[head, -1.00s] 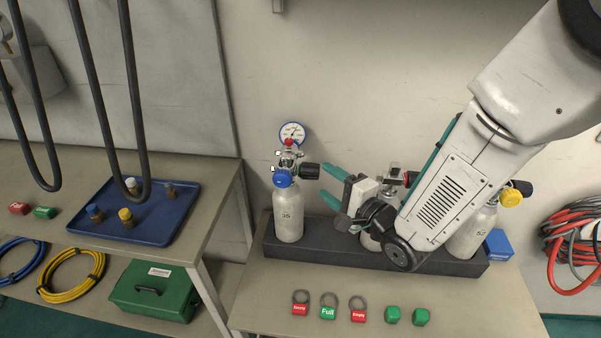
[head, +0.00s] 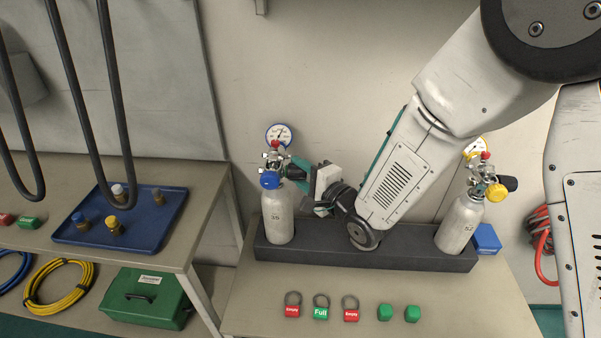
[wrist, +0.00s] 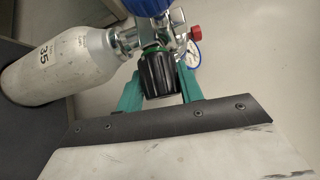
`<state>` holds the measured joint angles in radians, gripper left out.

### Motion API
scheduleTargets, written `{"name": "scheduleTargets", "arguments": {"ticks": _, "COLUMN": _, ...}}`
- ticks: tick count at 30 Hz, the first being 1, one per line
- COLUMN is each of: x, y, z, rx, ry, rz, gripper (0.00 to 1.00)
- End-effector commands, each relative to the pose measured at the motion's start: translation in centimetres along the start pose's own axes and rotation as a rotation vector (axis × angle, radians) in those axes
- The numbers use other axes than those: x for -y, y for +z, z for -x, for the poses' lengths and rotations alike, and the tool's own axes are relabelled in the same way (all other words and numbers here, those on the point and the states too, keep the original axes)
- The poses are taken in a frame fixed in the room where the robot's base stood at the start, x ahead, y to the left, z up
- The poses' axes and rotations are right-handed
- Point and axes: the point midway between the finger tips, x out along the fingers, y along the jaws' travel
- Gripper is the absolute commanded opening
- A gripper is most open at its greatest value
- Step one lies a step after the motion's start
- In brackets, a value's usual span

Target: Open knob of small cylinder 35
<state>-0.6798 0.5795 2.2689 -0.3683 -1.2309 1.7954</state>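Small cylinder 35 (head: 278,217) stands upright at the left end of a dark rack, a grey bottle marked 35. Its valve has a blue cap (head: 269,180), a round gauge (head: 279,136) and a black knob (wrist: 158,74) with a green ring, facing my gripper. My gripper (wrist: 160,88) is open, its teal fingers on either side of the black knob. In the head view my gripper (head: 302,184) is just right of the valve, and the knob is largely hidden there. Whether the fingers touch the knob is hard to tell.
Small cylinder 52 (head: 460,226) stands at the right of the dark rack (head: 400,259). Several tags and green blocks lie in front, among them a green Full tag (head: 320,313). A blue tray (head: 160,232) is on the left table. Black hoses hang at left.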

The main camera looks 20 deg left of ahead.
Motion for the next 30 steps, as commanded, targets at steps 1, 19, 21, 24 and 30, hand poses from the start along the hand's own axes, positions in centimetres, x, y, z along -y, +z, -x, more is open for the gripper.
{"name": "scheduleTargets", "arguments": {"ticks": 1, "x": -0.03, "y": 0.0, "z": 0.1, "rx": 0.002, "ry": 0.0, "rz": -0.001, "gripper": 0.14}}
{"name": "scheduleTargets", "arguments": {"ticks": 19, "x": -0.33, "y": -0.11, "z": 0.24, "rx": 0.013, "ry": -0.208, "rz": 0.207, "gripper": 0.14}}
{"name": "scheduleTargets", "arguments": {"ticks": 21, "x": -0.31, "y": -0.13, "z": 0.21, "rx": 0.016, "ry": -0.256, "rz": 0.254, "gripper": 0.14}}
{"name": "scheduleTargets", "arguments": {"ticks": 24, "x": -0.34, "y": -0.14, "z": 0.23, "rx": 0.02, "ry": -0.323, "rz": 0.322, "gripper": 0.14}}
{"name": "scheduleTargets", "arguments": {"ticks": 30, "x": -0.3, "y": -0.22, "z": 0.21, "rx": 0.026, "ry": -0.452, "rz": 0.45, "gripper": 0.14}}
